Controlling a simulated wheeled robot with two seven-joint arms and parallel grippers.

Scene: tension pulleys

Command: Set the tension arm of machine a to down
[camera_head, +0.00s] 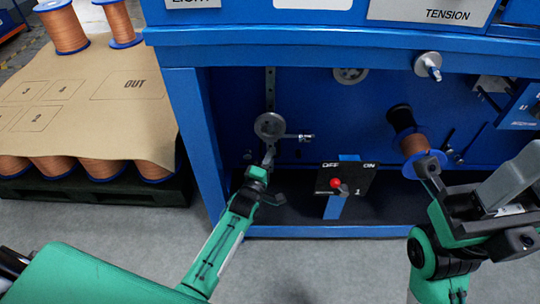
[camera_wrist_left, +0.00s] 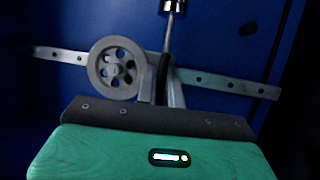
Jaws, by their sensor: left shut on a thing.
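The tension arm shows in the head view as a grey pulley wheel (camera_head: 270,126) on a vertical holed strip (camera_head: 270,85) inside the blue machine. A short rod with a silver end (camera_head: 304,137) points right from beside it. My left gripper (camera_head: 269,158) is at the tension arm, just below the wheel, and shut on it. In the left wrist view the spoked wheel (camera_wrist_left: 115,68) is left of my fingers (camera_wrist_left: 162,88), and the rod (camera_wrist_left: 171,30) runs up from between them. The exact contact is partly hidden. My right gripper (camera_head: 480,205) is at the right; its jaw opening is unclear.
A switch panel (camera_head: 357,183) with a red knob, marked OFF and ON, stands right of my left gripper. A copper spool (camera_head: 412,143) is farther right. The machine's blue left post (camera_head: 197,130) is close to my left arm. A pallet with spools stands left.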

